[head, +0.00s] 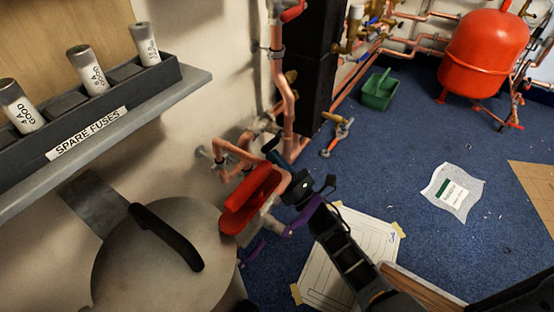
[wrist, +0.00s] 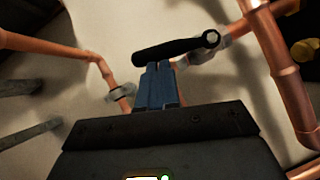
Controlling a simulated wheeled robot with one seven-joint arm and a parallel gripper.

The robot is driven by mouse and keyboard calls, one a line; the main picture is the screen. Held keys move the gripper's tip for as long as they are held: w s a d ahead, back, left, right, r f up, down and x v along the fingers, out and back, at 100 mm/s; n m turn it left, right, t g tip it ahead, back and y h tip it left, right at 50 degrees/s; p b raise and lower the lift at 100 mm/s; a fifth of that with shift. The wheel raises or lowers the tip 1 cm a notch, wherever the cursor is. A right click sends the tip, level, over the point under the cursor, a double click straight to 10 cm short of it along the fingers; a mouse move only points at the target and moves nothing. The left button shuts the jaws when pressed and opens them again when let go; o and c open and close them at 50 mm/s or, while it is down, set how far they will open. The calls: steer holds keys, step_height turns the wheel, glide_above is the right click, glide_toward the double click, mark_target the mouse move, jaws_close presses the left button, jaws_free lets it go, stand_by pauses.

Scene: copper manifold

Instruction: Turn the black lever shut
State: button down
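The black lever (wrist: 175,48) lies nearly level across the upper middle of the wrist view, with a round metal bolt head at its right end. It sits in front of copper pipework. My gripper (wrist: 158,66) has its two blue fingers side by side with almost no gap. Their tips overlap the lever's lower edge left of its middle; I cannot tell whether they touch it. Nothing shows between the fingers. In the head view my gripper (head: 275,155) is by the copper pipes at the wall, and I cannot make out the lever there.
Copper pipes (wrist: 278,75) run close on the right of the wrist view, and another pipe (wrist: 55,45) on the left. In the head view a shelf (head: 190,85) with spare fuses and a round grey vessel (head: 130,265) stand left.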

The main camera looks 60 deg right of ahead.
mark_target(278, 139)
step_height(278, 139, up, 3)
steer(key=m+g+h+p, duration=0.1)
steer(key=m+h, duration=0.1)
steer(key=m, duration=0.1)
steer(key=m+g+h+p, duration=0.1)
steer(key=m+h, duration=0.1)
steer(key=m, duration=0.1)
steer(key=shift+a+p, duration=0.1)
steer(key=shift+p, duration=0.2)
steer(key=r+m+g+h+p, duration=0.1)
steer(key=r+m+p, duration=0.1)
steer(key=d+r+m+g+p, duration=0.1)
steer(key=m+g+p, duration=0.1)
steer(key=m, duration=0.1)
steer(key=shift+r+h+p, duration=0.35)
steer(key=shift+h, duration=0.05)
steer(key=shift+w+d+r+m+g+p, duration=0.1)
steer(key=shift+d+r+m+g+p, duration=0.15)
steer(key=shift+d+r+m+p, duration=0.25)
steer(key=shift+d+r+m+g+p, duration=0.25)
steer(key=shift+d+m, duration=0.25)
steer(key=shift+d, duration=0.15)
steer(key=shift+w+d+r+m+g+p, duration=0.1)
steer(key=shift+d+r+m+g+p, duration=0.1)
steer(key=shift+d+r+m+p, duration=0.3)
steer(key=shift+s+d, duration=0.1)
steer(key=shift+d, duration=0.15)
